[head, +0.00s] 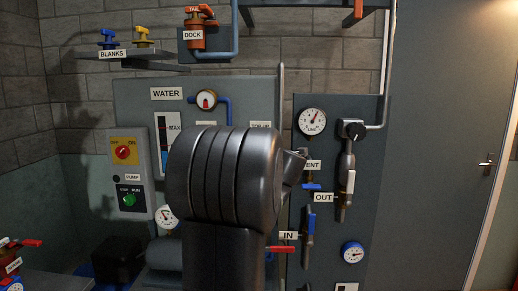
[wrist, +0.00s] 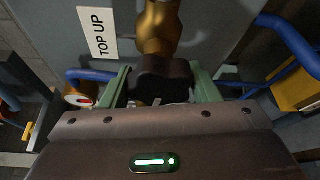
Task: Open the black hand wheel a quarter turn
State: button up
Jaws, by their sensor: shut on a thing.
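A black hand wheel (wrist: 162,80) sits on a brass valve body (wrist: 160,25) beside a white TOP UP label (wrist: 98,34) in the wrist view. My gripper (wrist: 164,72) has its two green fingers on either side of the wheel and is shut on it. The wheel's lower part is hidden behind the gripper body. In the head view my own arm hides the gripper and this wheel.
A blue pipe (wrist: 285,38) and a yellow part (wrist: 297,90) lie to the right of the wheel. A white gauge with a red mark (wrist: 80,100) is at the left. In the head view, the OUT valve (head: 346,181) and IN valve (head: 308,225) stand right of my arm.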

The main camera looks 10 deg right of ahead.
dwell(0.4)
jog(key=o, duration=1)
jog(key=s, duration=0.4)
jog(key=s+d, duration=0.1)
jog(key=s, duration=0.4)
jog(key=s+r, duration=0.1)
jog(key=s, duration=0.3)
jog(key=shift+s+d+r, duration=0.1)
jog(key=shift+s+d, duration=0.1)
jog(key=shift+s, duration=0.15)
jog(key=shift+w, duration=0.1)
jog(key=w, duration=0.4)
jog(key=w+a+f, duration=0.1)
jog(key=w, duration=0.8)
jog(key=shift+w+a+f, duration=0.15)
jog(key=shift+w+a, duration=0.05)
jog(key=shift+w, duration=0.1)
